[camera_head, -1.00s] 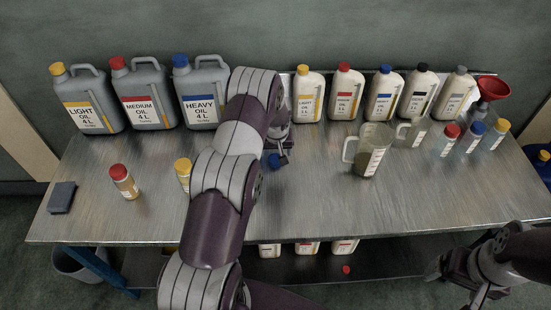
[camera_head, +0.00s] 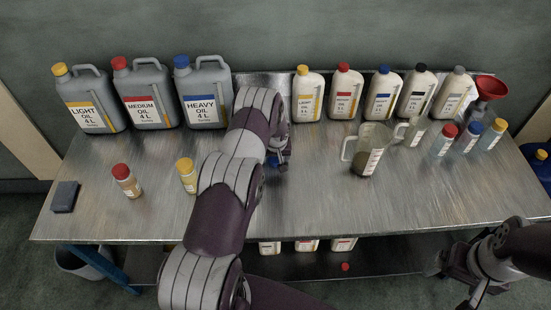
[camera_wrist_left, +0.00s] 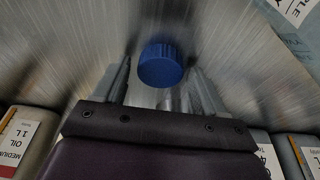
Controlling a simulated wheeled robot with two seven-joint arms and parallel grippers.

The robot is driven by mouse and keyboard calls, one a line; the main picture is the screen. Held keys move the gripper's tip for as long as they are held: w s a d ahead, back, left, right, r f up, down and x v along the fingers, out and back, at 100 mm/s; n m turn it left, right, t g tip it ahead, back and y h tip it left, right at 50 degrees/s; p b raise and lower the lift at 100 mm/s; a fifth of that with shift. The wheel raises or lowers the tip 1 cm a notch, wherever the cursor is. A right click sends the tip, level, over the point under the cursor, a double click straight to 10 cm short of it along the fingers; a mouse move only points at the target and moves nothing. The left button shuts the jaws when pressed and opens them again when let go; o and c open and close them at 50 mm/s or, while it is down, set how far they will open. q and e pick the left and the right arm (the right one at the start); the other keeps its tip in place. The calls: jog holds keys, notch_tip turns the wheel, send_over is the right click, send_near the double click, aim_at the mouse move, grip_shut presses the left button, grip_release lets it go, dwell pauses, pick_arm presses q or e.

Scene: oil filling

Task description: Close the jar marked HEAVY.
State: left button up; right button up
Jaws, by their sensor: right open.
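A blue ribbed cap (camera_wrist_left: 161,66) is in the left wrist view, just past and between the spread fingertips of my left gripper (camera_wrist_left: 165,82). In the head view the cap (camera_head: 272,160) is partly covered by that gripper (camera_head: 279,160), low over the bench. The fingers stand apart, and I see no grip on the cap. A pale container (camera_wrist_left: 295,45) with a white label ending in "PLE" shows at the wrist view's upper right; I cannot tell if it is the HEAVY jar. No small jar marked HEAVY is readable; my left arm hides part of the bench. My right gripper (camera_head: 467,290) is open, off the bench's front right.
The metal bench (camera_head: 320,205) is clear at its front middle. A red-capped jar (camera_head: 126,182) and a yellow-capped jar (camera_head: 187,176) stand left of my arm. The large HEAVY OIL jug (camera_head: 203,95) stands behind. A measuring jug (camera_head: 368,150) stands to the right.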

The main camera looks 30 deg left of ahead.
aim_at(276, 158)
pick_arm(q)
jog(key=c, duration=0.7)
jog(key=shift+r, duration=0.5)
notch_tip(276, 158, up, 3)
jog(key=shift+w+f+b, duration=0.1)
jog(key=shift+b, duration=0.8)
jog(key=w+d+r+b, duration=0.3)
jog(key=w+d+r, duration=0.2)
jog(key=d, duration=0.5)
jog(key=shift+d+r+b, duration=0.2)
jog(key=shift+r+b, duration=0.15)
jog(key=shift+r, duration=0.8)
pick_arm(e)
jog(key=shift+f, duration=2.8)
